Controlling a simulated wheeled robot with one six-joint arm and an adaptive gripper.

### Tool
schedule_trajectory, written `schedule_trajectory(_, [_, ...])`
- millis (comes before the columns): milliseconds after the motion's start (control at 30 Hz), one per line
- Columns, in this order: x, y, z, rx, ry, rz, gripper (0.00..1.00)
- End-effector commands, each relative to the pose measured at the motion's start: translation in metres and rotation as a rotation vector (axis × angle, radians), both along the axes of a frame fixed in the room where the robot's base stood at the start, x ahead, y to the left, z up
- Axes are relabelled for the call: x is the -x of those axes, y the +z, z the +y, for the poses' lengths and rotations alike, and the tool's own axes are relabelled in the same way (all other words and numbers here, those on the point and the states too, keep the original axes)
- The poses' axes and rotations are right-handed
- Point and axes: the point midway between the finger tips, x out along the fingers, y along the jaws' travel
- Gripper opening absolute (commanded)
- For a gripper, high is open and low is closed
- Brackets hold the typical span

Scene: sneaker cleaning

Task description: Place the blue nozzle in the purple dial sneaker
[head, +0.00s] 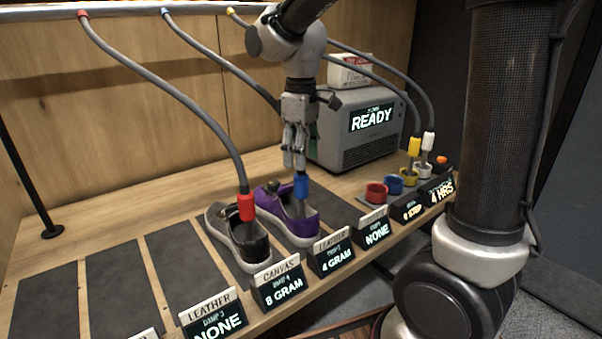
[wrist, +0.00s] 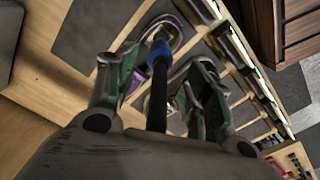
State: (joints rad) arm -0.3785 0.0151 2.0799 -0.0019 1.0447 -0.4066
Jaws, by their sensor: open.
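The purple dial sneaker (head: 272,208) sits on a dark mat on the wooden bench, with a dark dial near its heel. The blue nozzle (head: 301,187) stands roughly upright at the sneaker's opening, its grey tip reaching down inside. How deep the tip sits is hidden. My gripper (head: 294,166) is open, pointing down just above the blue nozzle. In the wrist view, the blue nozzle (wrist: 158,53) and its dark hose lie between my spread fingers (wrist: 160,66), with a gap beside them. The purple sneaker (wrist: 176,42) shows partly behind them.
A black sneaker (head: 236,240) with a red nozzle (head: 246,207) stands close on the left. Label blocks (head: 330,252) line the front edge. Coloured cups (head: 376,192) and a grey machine reading READY (head: 358,130) are to the right. Empty mats lie at left.

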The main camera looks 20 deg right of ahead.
Motion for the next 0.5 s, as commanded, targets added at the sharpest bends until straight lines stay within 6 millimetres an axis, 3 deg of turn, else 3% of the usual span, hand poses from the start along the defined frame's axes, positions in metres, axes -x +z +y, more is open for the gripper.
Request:
schedule_trajectory(200, [0.0, 0.038, 0.0, -0.001, 0.0, -0.002, 0.51])
schedule_trajectory(500, [0.005, 0.052, -0.007, -0.004, -0.021, -0.009, 0.51])
